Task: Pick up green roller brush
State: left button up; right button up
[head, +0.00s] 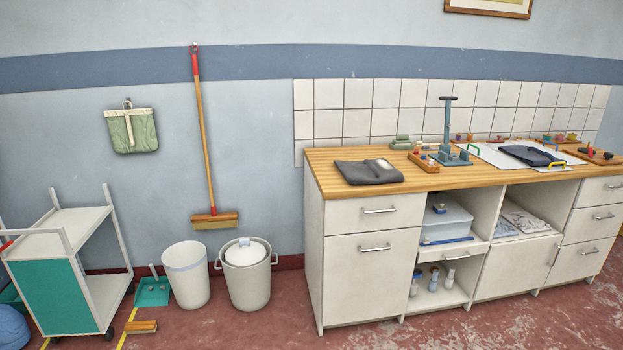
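I cannot make out a green roller brush for certain in the head view. Small grey-green pieces (401,142) lie stacked at the back of the wooden counter (330,160), too small to identify. A wooden tray (424,161) with small coloured items sits beside a blue-grey upright press (447,130). A white board (490,152) with a dark folded cloth (532,156) lies to its right. Small dark and red items (594,153) lie at the counter's right end. Neither of my grippers is in view.
A dark grey garment (368,172) lies on the counter's left. A white bin (187,276), a lidded pot (248,278), a teal dustpan (152,292) and a brush (141,327) stand or lie on the floor. A trolley (62,285) is at left. The floor before the counter is clear.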

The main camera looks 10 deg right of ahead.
aim_at(401, 139)
jog(key=i+l+z, duration=0.15)
jog(key=i+z, duration=0.3)
jog(key=i, duration=0.35)
jog(key=i+j+z, duration=0.15)
jog(key=i+z, duration=0.3)
jog(key=i, duration=0.3)
